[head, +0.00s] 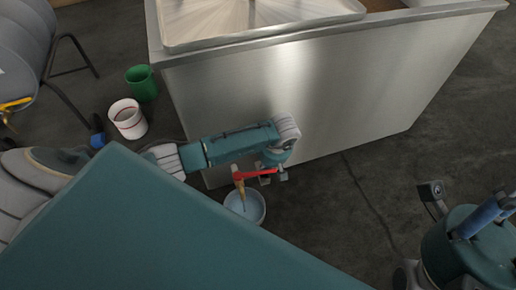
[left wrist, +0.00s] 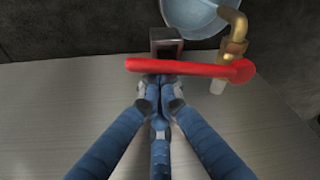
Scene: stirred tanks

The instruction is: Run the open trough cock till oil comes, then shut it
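The cock (head: 239,184) is brass with a red lever (head: 258,173) that points right, away from its body. In the left wrist view the brass cock (left wrist: 233,45) is at upper right and its red lever (left wrist: 180,67) runs left across the picture. My left gripper (head: 274,174) is at the lever's free end. Its blue fingers (left wrist: 160,92) are drawn together, their tips partly hidden behind the lever. A pale bucket (head: 258,208) stands under the spout with bluish, watery-looking liquid in it. A thin stream seems to fall there. My right gripper (head: 432,190) is at the right, its fingers unclear.
The steel trough (head: 300,90) stands behind the cock. A white bucket with a red band (head: 128,120) and a green bucket (head: 141,84) stand left on the floor. A grey drum (head: 20,45) lies on a stand at the far left. The floor at the right is mostly clear.

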